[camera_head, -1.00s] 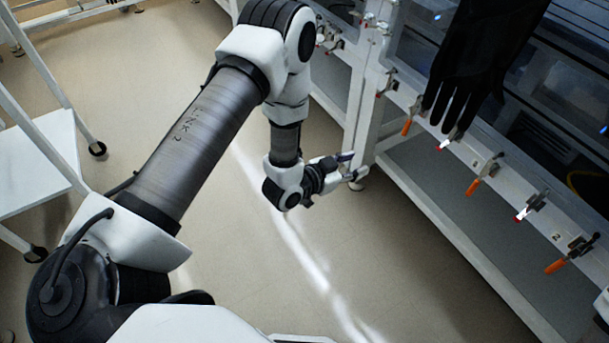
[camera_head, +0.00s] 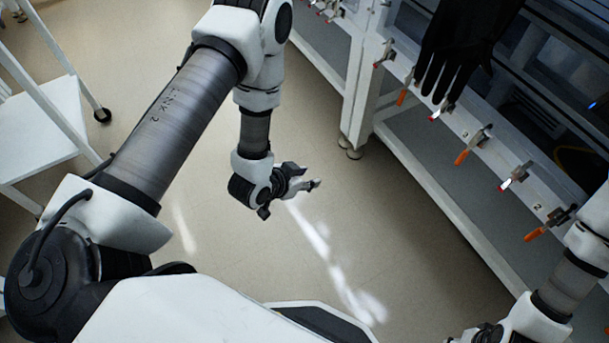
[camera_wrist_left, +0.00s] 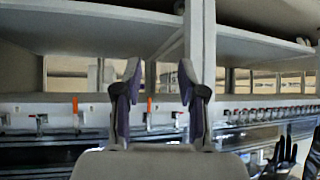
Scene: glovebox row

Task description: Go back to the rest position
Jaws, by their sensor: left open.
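My left gripper (camera_head: 308,184) hangs over bare floor in the head view, clear of the glovebox row. It is open with nothing between its fingers; the left wrist view also shows its two fingers (camera_wrist_left: 159,80) spread apart. My right arm (camera_head: 570,282) comes in at the lower right. Its gripper end (camera_head: 478,336) is cut by the bottom edge, so its jaws cannot be made out.
The glovebox row (camera_head: 430,195) runs along the right, with orange-handled clamps (camera_head: 462,156) and a hanging black glove (camera_head: 462,50). A white wheeled cart (camera_head: 40,130) stands at the left. The floor (camera_head: 400,260) between them is clear.

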